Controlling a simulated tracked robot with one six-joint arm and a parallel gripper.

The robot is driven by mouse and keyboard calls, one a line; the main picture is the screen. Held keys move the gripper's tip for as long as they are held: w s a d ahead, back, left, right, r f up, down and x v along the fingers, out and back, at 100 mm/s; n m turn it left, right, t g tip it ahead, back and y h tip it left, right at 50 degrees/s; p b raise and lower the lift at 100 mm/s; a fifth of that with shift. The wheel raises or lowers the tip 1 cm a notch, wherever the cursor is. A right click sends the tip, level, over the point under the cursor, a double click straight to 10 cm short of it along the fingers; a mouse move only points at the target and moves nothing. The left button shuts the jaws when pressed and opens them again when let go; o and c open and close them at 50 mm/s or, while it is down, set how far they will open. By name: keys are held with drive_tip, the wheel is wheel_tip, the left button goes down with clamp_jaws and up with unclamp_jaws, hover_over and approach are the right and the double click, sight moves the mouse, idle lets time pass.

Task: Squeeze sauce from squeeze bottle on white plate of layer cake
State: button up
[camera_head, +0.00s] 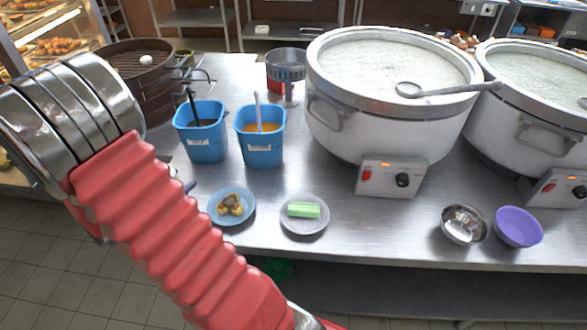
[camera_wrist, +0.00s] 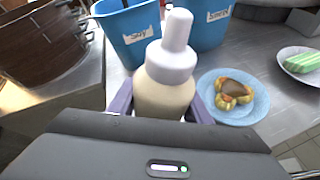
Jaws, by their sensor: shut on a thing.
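My gripper (camera_wrist: 160,103) is shut on the squeeze bottle (camera_wrist: 163,88), which has a cream body and a white cap and nozzle. The nozzle points up in the wrist view, near the blue tubs. In the head view my arm hides nearly all of the gripper and bottle. The white plate (camera_head: 304,228) holds a green layer cake (camera_head: 303,210) near the counter's front edge. The cake (camera_wrist: 303,62) also shows at the right edge of the wrist view, apart from the bottle. I see no sauce on it.
A blue plate (camera_head: 216,214) with yellow-brown food sits between the bottle and the white plate. Behind are blue tubs (camera_head: 205,146) (camera_head: 262,151), a steamer (camera_head: 150,95) and large congee pots (camera_head: 385,125). A steel bowl (camera_head: 463,226) and purple bowl (camera_head: 518,228) stand right. Counter between cake and bowls is clear.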

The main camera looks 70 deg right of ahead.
drive_tip(key=s+d+r+m+g+y, duration=0.1)
drive_tip(key=s+d+r+m+g, duration=0.3)
drive_tip(key=s, duration=0.5)
drive_tip(key=s+d+r+m+g+y, duration=0.15)
drive_tip(key=s+d+m, duration=0.35)
drive_tip(key=s, duration=0.5)
drive_tip(key=s+d+r+m+g+y, duration=0.2)
drive_tip(key=s+d+m+g, duration=0.2)
drive_tip(key=s+d, duration=0.4)
drive_tip(key=s+a+r+m+g+y, duration=0.25)
drive_tip(key=s+m, duration=0.25)
drive_tip(key=s, duration=0.4)
wheel_tip(320, 180, down, 7)
drive_tip(key=s+a+m, duration=0.1)
drive_tip(key=m, duration=0.1)
drive_tip(key=shift+a+f+m, duration=0.15)
drive_tip(key=shift+a+m, duration=0.05)
drive_tip(key=shift+m, duration=0.2)
drive_tip(key=shift+d, duration=0.15)
drive_tip(key=w+d+m+h, duration=0.1)
drive_tip(key=d+m+h, duration=0.2)
drive_tip(key=d+m, duration=0.2)
drive_tip(key=s+a+r+m+g+h, duration=0.1)
drive_tip(key=a+m+g, duration=0.4)
drive_tip(key=m, duration=0.8)
drive_tip(key=shift+a+r+g+h, duration=0.2)
drive_tip(key=shift+r+g+h, duration=0.35)
drive_tip(key=shift+r, duration=0.75)
